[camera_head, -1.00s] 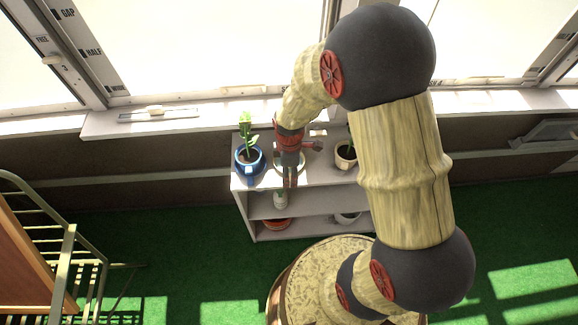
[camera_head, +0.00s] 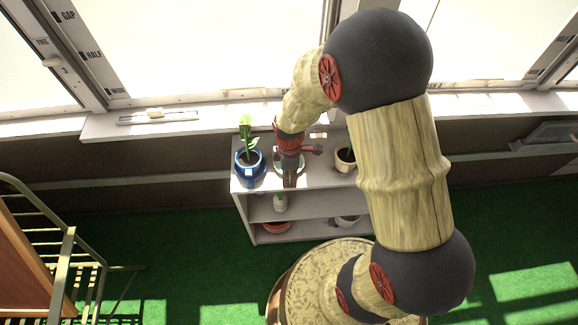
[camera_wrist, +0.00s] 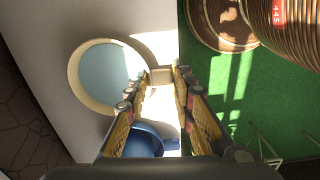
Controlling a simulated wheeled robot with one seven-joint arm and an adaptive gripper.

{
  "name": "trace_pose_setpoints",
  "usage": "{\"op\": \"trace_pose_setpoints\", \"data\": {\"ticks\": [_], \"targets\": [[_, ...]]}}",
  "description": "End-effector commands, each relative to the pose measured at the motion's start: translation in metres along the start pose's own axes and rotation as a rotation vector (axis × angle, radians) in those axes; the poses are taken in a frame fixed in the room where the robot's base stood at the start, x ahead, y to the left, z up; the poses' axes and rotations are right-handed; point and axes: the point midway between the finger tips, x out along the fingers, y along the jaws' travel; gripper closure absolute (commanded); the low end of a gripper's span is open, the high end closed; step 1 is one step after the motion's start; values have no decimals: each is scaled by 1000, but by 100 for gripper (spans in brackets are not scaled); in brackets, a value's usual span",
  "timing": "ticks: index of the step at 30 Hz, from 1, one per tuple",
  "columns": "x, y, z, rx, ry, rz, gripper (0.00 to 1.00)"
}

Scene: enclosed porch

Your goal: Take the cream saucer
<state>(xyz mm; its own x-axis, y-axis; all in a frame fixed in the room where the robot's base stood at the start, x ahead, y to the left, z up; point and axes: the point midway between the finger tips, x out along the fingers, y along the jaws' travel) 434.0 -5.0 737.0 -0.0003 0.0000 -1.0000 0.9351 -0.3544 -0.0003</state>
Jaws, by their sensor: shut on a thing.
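The cream saucer (camera_wrist: 108,77) has a cream rim and a pale blue centre. In the wrist view it lies over the light shelf top, left of my fingers. A small cream piece at its right edge sits between my fingertips. My gripper (camera_wrist: 161,76) is shut on that piece. In the head view my gripper (camera_head: 290,183) points down at the front of the shelf top and hides much of the saucer (camera_head: 303,164). I cannot tell whether the saucer touches the shelf top.
The white shelf unit (camera_head: 322,178) stands below the window. A blue pot with a plant (camera_head: 249,170) is close left of my gripper. Another potted plant (camera_head: 345,160) is to the right. Lower shelves hold more pots.

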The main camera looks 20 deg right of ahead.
Motion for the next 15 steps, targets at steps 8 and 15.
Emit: {"op": "trace_pose_setpoints", "data": {"ticks": [8, 15], "targets": [[0, 0, 0, 0, 0, 0, 100], [-4, 0, 0, 0, 0, 1, 100]]}}
